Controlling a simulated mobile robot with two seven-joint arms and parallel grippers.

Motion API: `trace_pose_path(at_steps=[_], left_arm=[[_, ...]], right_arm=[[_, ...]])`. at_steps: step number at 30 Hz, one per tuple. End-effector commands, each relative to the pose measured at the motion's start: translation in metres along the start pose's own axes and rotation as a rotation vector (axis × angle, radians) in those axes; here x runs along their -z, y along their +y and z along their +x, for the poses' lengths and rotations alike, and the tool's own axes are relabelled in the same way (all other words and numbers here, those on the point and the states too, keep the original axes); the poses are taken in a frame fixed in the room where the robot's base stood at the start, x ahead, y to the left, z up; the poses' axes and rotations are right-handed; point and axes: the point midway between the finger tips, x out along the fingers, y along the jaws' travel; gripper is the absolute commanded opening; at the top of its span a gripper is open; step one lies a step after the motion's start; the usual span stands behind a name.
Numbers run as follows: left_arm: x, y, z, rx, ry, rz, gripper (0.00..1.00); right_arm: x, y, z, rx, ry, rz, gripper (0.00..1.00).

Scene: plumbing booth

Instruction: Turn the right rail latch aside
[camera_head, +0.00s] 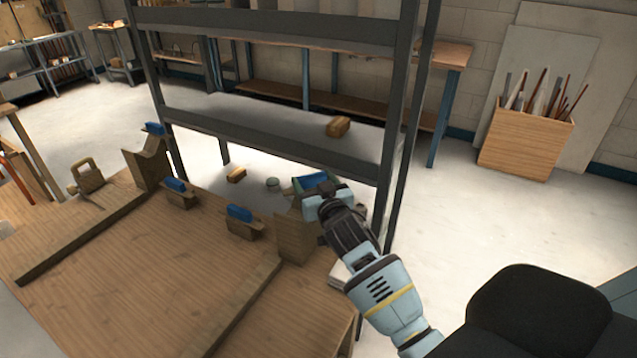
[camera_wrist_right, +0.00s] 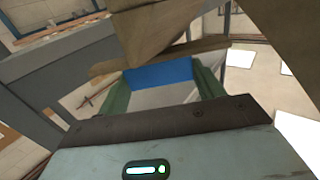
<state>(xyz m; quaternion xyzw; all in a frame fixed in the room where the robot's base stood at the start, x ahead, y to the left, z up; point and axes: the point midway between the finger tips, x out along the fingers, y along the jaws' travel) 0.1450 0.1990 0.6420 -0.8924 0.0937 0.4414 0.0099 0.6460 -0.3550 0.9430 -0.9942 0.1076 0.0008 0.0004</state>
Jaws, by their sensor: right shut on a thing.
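The right rail latch has a blue part (camera_head: 311,180) at the top of the wooden right rail post (camera_head: 294,238), at the right side of the bench. My right gripper (camera_head: 318,186) reaches it from the lower right and is shut on it. In the right wrist view the blue face (camera_wrist_right: 158,76) shows between the two green fingers of the gripper (camera_wrist_right: 167,88), with brown wood just beyond. The gripper partly hides the latch, so I cannot tell its exact angle. My left gripper is not in view.
The left rail post (camera_head: 148,167) carries a similar blue-topped latch (camera_head: 155,128). Two blue-topped wooden blocks (camera_head: 180,193) (camera_head: 243,222) stand between the rails. A dark metal shelf (camera_head: 270,145) rises close behind the bench (camera_head: 130,265). Open floor lies to the right.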

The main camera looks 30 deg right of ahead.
Motion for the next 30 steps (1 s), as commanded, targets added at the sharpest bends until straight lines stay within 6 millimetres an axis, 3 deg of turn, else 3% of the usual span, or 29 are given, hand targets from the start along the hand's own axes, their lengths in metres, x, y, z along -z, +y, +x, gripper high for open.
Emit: trace_pose_path(at_steps=[8, 30], left_arm=[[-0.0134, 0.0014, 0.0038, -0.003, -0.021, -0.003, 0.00], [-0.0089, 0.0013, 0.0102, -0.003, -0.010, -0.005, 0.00]], right_arm=[[-0.0031, -0.0020, -0.0003, -0.106, -0.002, 0.005, 0.26], [-0.0005, -0.0009, 0.0000, -0.159, 0.001, -0.002, 0.26]])
